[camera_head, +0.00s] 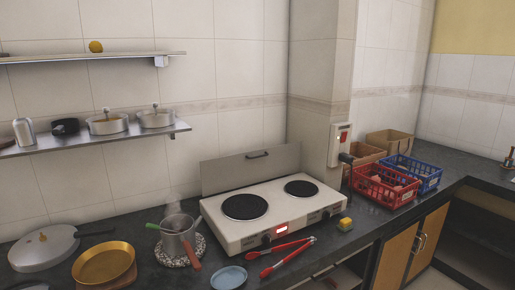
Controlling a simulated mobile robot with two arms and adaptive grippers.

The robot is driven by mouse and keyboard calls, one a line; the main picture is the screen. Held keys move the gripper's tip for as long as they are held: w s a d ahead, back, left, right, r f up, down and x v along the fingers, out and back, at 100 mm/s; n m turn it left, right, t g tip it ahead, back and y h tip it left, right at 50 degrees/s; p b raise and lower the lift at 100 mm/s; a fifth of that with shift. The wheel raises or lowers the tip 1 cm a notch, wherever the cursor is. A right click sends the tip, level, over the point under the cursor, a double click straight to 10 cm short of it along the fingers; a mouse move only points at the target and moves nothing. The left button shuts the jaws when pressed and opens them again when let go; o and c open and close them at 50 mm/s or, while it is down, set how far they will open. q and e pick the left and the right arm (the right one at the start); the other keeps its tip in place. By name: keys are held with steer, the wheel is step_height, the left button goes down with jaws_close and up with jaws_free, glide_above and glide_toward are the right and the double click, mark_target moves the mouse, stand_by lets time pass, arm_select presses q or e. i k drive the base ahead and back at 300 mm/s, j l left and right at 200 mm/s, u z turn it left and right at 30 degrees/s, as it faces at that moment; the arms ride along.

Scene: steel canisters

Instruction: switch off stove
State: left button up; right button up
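The stove (272,211) is a white two-burner hot plate on the dark counter, with two black round plates on top. Its front panel has a small lit red display or switch (281,228) and dark knobs on either side. A wall switch box (341,137) with a red rocker is on the pillar behind the stove's right end. A black plug (346,158) sits at the box's lower edge. Neither of my grippers shows in the head view.
A steaming pot (178,226) with utensils stands left. Red (385,190) and blue (425,175) baskets stand right. Shelves hold pans.

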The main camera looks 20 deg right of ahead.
mark_target(344, 134)
steer(key=l+z, duration=0.15)
steer(key=z, duration=1.15)
steer(key=i+l+u, duration=0.15)
steer(key=u, duration=0.25)
steer(key=i+l+u, duration=0.1)
steer(key=l+u, duration=0.3)
steer(key=i+l+u, duration=0.1)
steer(key=l+u, duration=0.15)
steer(key=u, duration=0.15)
steer(key=i+l+u, duration=0.1)
steer(key=l, duration=0.65)
steer(key=i+l, duration=0.15)
steer(key=l, duration=0.65)
steer(key=i+l+u, duration=0.15)
steer(key=l, duration=0.6)
steer(key=k, duration=0.05)
